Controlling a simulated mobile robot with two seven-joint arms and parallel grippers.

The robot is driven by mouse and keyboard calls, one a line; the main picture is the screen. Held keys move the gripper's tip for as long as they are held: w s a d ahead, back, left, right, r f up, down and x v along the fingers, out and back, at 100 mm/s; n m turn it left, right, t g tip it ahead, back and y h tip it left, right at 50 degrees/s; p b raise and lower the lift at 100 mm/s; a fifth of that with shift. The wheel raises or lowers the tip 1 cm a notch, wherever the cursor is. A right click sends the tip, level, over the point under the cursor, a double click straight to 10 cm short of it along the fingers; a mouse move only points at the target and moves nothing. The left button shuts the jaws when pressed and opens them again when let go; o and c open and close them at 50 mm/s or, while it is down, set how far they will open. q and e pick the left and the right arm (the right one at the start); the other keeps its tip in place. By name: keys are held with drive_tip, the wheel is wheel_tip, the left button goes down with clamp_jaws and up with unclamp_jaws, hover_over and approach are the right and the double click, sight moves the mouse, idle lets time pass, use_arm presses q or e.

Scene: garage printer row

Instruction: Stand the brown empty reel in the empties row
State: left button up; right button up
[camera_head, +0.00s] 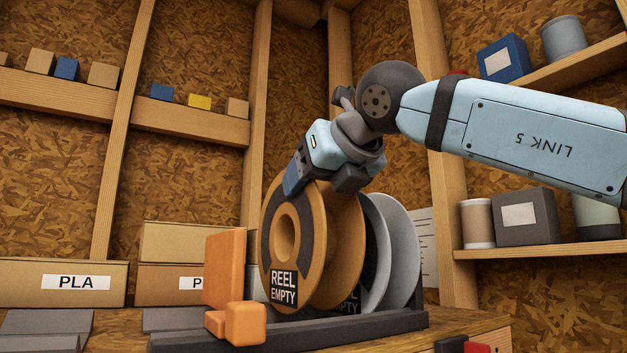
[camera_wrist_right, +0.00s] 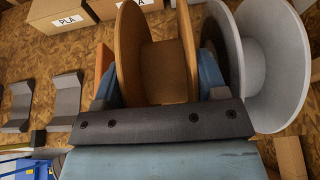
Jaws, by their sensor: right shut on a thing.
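The brown empty reel (camera_head: 319,235) stands upright, its "REEL EMPTY" label facing left. My right gripper (camera_head: 321,182) is shut on it from above, one blue finger outside each flange, as the right wrist view also shows for the reel (camera_wrist_right: 171,72). The reel is over the dark rack (camera_head: 385,325) of the empties row, its lower edge at the rail; I cannot tell if it rests there. A grey reel (camera_head: 402,250) stands just right of it in the rack and shows in the wrist view (camera_wrist_right: 275,65). My left gripper is not in view.
An orange block stop (camera_head: 226,270) stands at the rack's left end, close to the brown reel. PLA boxes (camera_head: 60,284) and grey empty cradles (camera_head: 45,326) are at the left. Shelves with boxes and tins (camera_head: 524,216) are at the right.

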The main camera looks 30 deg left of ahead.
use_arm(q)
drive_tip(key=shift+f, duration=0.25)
use_arm(e)
drive_tip(key=shift+f, duration=0.15)
use_arm(q)
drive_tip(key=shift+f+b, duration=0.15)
drive_tip(key=shift+b, duration=0.35)
use_arm(e)
drive_tip(key=shift+s+f, duration=0.15)
drive_tip(key=shift+f, duration=0.2)
use_arm(q)
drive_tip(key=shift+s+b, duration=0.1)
drive_tip(key=shift+b, duration=0.5)
use_arm(e)
drive_tip(key=shift+s+f, duration=0.15)
drive_tip(key=shift+f, duration=0.3)
drive_tip(key=o, duration=1.2)
drive_tip(key=shift+o, duration=0.4)
drive_tip(key=shift+d, duration=0.15)
